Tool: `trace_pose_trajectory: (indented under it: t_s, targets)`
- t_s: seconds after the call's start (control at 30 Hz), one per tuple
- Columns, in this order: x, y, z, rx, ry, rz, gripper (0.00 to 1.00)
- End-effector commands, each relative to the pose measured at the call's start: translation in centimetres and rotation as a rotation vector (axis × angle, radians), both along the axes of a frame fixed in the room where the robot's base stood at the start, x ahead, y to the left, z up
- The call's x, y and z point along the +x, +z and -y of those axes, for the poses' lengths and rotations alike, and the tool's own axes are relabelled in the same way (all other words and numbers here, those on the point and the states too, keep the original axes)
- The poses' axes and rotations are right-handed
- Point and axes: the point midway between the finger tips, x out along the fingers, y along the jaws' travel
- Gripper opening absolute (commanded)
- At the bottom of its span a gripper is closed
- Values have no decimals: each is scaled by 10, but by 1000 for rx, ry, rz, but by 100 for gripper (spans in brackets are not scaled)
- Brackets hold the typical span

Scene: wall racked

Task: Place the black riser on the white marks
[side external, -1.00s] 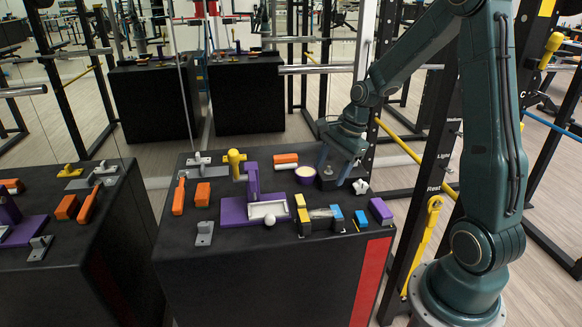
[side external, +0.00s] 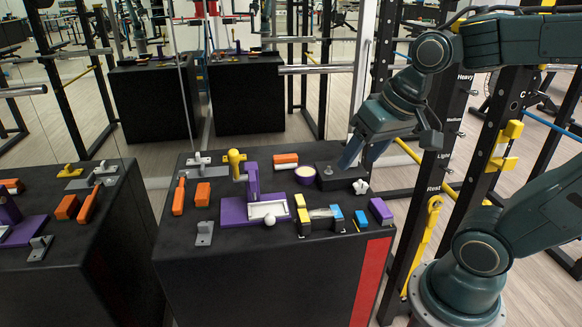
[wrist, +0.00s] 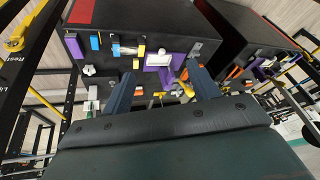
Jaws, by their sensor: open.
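The black riser (side external: 345,177) is a low dark block at the back right of the black table top in the side view, with a small grey round piece on its left part. My gripper (side external: 358,163) is open and empty, fingers pointing down at the riser's back edge; I cannot tell whether they touch it. In the wrist view my gripper (wrist: 160,84) shows both fingers wide apart, and the riser cannot be made out against the dark top. I cannot clearly pick out the white marks; a white rectangular frame (side external: 260,209) lies on a purple base (side external: 232,211).
Yellow, blue and purple blocks line the front right. Orange blocks and grey brackets sit left. Rack posts stand right of the table (side external: 250,270).

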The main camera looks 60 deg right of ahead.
Motion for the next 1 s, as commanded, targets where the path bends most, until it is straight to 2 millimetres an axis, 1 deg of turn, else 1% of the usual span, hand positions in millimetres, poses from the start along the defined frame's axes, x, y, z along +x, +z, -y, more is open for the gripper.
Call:
trace_pose_trajectory:
  t_s: [0.03, 0.13, 0.2, 0.33, 0.5, 1.0]
  targets:
    - [-9, 3, -5, -27, 61, 18, 60]
    - [-25, 7, -10, -78, 166, 40, 60]
    - [-33, 8, -12, -107, 226, 53, 60]
    - [-44, 9, -15, -142, 298, 66, 60]
    - [-48, 9, -15, -157, 330, 71, 60]
    - [-48, 9, -15, -156, 327, 71, 60]
